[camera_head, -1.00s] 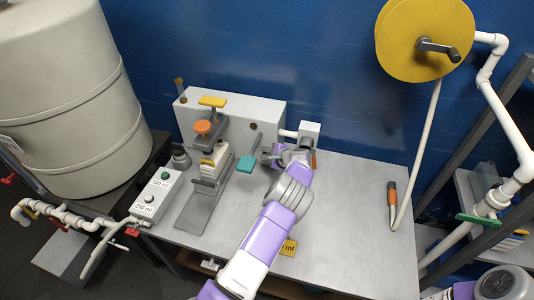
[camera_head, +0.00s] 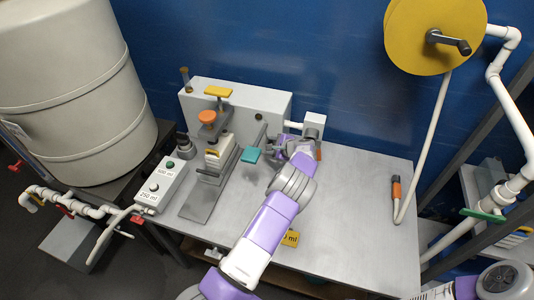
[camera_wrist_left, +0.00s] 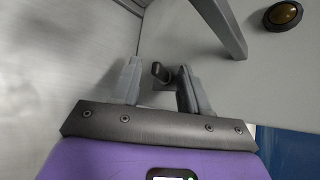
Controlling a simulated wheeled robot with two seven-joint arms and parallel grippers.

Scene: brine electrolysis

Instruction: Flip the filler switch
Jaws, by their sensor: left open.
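The filler (camera_head: 270,100) is a pale box at the back of the steel table, with an orange knob (camera_head: 207,117) and a yellow top piece (camera_head: 218,91). In the left wrist view, a small dark switch lever (camera_wrist_left: 160,72) sticks out from the grey panel (camera_wrist_left: 185,50). My left gripper (camera_wrist_left: 160,88) is open, with its fingers on either side of the lever; contact cannot be told. In the head view, my left gripper (camera_head: 274,148) is at the right part of the box front and the switch is hidden. My right gripper is out of view; only part of that arm shows at bottom right.
A teal plate (camera_head: 250,155) is just left of my left gripper. A round amber button (camera_wrist_left: 283,15) and a grey bar (camera_wrist_left: 222,25) show in the wrist view. A control box (camera_head: 161,186) is at left. The table's right half (camera_head: 350,220) is mostly clear, with an orange-handled tool (camera_head: 396,187).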

